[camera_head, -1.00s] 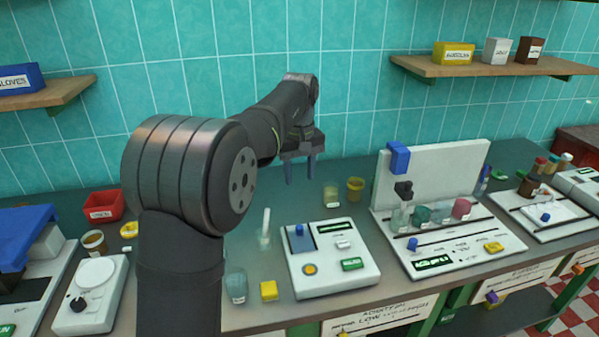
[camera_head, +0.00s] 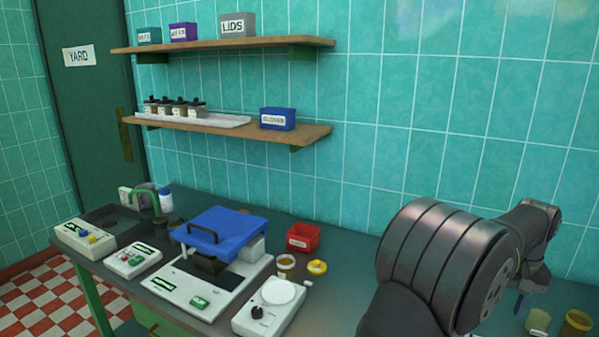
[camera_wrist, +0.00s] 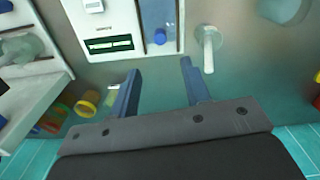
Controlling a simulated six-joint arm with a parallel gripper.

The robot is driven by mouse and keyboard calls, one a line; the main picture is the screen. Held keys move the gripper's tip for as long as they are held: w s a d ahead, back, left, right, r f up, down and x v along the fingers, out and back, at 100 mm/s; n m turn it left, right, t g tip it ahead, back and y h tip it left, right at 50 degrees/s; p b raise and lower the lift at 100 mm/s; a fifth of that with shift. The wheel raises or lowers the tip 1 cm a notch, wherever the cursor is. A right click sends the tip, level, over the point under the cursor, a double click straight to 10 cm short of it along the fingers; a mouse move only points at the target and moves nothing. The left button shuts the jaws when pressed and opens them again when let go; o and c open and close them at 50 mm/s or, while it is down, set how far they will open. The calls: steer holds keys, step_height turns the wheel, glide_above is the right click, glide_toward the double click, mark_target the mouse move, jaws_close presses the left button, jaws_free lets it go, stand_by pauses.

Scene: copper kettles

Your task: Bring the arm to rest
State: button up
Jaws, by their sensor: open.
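My gripper (camera_wrist: 157,88) is open in the wrist view, with two blue-grey fingers apart and nothing between them. It hangs above the grey bench (camera_wrist: 235,85). In the head view my gripper (camera_head: 521,301) is at the right edge, partly hidden by my arm, with a blue fingertip pointing down.
Yellow cups (camera_head: 577,323) stand near my gripper; one shows in the wrist view (camera_wrist: 87,103). A red bin (camera_head: 303,237), a white round-plate device (camera_head: 270,304) and a blue-lidded machine (camera_head: 222,232) stand left of my arm. Shelves (camera_head: 235,133) hang on the tiled wall.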

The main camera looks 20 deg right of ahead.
step_height(320, 180, down, 12)
steer(key=shift+r, duration=0.1)
steer(key=shift+r, duration=0.1)
stand_by(0.4)
step_height(320, 180, up, 18)
step_height(320, 180, down, 18)
steer(key=s+a, duration=0.6)
steer(key=shift+s+a, duration=0.1)
steer(key=shift+s, duration=0.05)
step_height(320, 180, up, 15)
steer(key=s+a+m, duration=0.1)
steer(key=shift+s+a+f+m, duration=0.2)
steer(key=shift+s+a+m, duration=0.15)
steer(key=shift+s+m, duration=0.05)
stand_by(0.4)
